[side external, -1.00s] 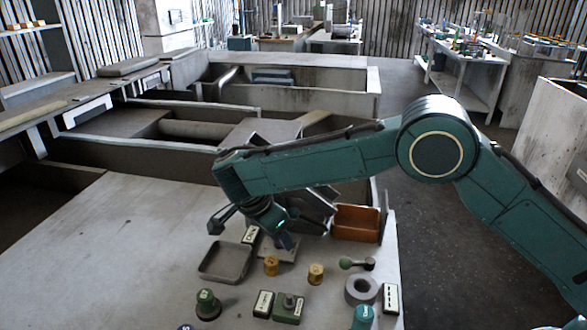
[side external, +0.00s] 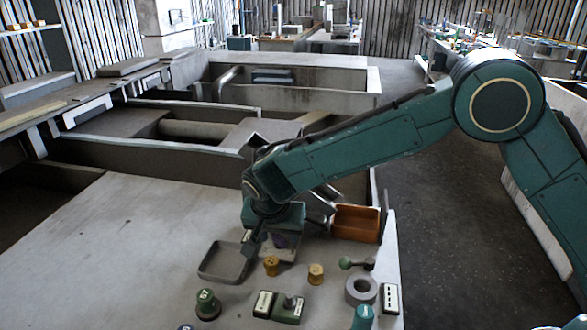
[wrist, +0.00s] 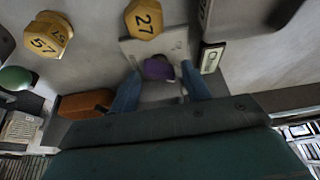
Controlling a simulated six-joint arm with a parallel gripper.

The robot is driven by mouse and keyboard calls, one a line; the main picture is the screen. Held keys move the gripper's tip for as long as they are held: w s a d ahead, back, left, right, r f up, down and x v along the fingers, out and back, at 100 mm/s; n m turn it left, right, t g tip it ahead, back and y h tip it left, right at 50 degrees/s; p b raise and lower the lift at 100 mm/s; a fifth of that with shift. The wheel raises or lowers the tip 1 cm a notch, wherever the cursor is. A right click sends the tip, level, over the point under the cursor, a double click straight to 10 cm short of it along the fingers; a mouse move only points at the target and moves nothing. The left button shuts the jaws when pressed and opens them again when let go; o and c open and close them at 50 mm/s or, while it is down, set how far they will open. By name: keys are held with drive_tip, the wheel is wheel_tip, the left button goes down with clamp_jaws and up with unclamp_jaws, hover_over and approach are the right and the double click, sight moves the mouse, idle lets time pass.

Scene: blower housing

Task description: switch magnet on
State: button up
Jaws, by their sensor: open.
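A small purple knob-like part (wrist: 158,68) sits on a square grey plate (wrist: 128,47) in the wrist view. It is partly hidden behind the gripper in the side view (side external: 280,241). My gripper (wrist: 159,86) is open, with its blue fingers on either side of the purple part. I cannot tell if they touch it. In the side view my gripper (side external: 270,243) is low over the plate. A label plate (wrist: 212,58) stands beside the grey plate, its text unclear. I cannot tell which part is the magnet or its switch.
Yellow hex pieces marked 27 (wrist: 144,18) and 57 (wrist: 48,35) stand near the plate.

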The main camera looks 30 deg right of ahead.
drive_tip(key=n, duration=0.2)
drive_tip(key=n+t+y, duration=0.1)
drive_tip(key=n, duration=0.1)
drive_tip(key=n+y, duration=0.1)
drive_tip(key=n, duration=0.1)
drive_tip(key=shift+s+d, duration=0.1)
drive_tip(key=shift+d, duration=0.15)
drive_tip(key=shift+s+a+r, duration=0.1)
drive_tip(key=shift+s+r, duration=0.05)
drive_tip(key=shift+r, duration=0.2)
drive_tip(key=d+v, duration=0.1)
drive_tip(key=v, duration=1.2)
drive_tip(key=s+d+r, duration=0.4)
drive_tip(key=s+d, duration=0.1)
drive_tip(key=d, duration=0.3)
drive_tip(key=s+d+r+n+y, duration=0.1)
drive_tip(key=s+d+r, duration=0.3)
drive_tip(key=s+d, duration=0.2)
drive_tip(key=shift+s+d+t, duration=0.25)
drive_tip(key=shift+d+t, duration=0.05)
drive_tip(key=shift+d, duration=0.75)
